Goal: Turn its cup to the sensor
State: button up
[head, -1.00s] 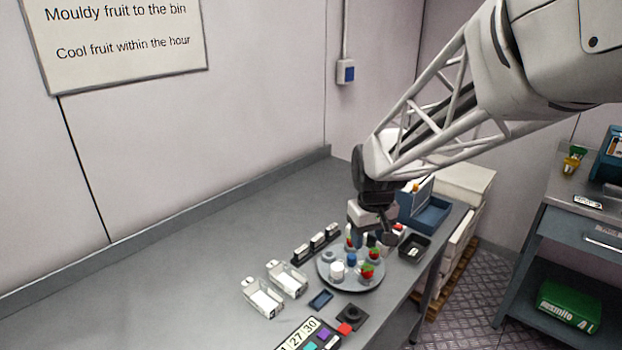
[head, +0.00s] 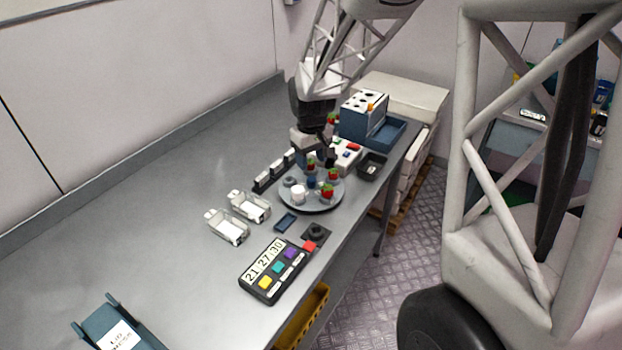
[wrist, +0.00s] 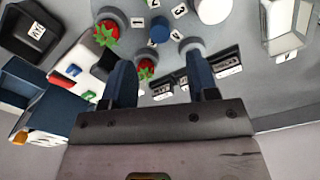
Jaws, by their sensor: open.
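A grey round turntable (head: 309,205) stands on the bench with a blue centre knob (head: 311,182). Around its rim are a white cup (head: 298,198), a grey cup (head: 290,181) and strawberries in holders, one at the front right (head: 326,192). The wrist view shows two strawberries (wrist: 106,33), the knob (wrist: 159,29) and number labels on the disc. My gripper (wrist: 163,88) is open, its blue fingers apart and empty, pointing at the turntable's far edge. A white box with coloured buttons (head: 347,153) stands just behind; I cannot tell which thing is the sensor.
A small black tray (head: 371,166) and a blue box (head: 364,115) stand behind to the right. A black rack (head: 268,180) and two clear punnets (head: 229,227) lie left. A timer panel (head: 267,271) sits in front.

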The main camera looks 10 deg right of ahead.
aim_at(312, 178)
jog(key=shift+f, duration=3.9)
grip_shut()
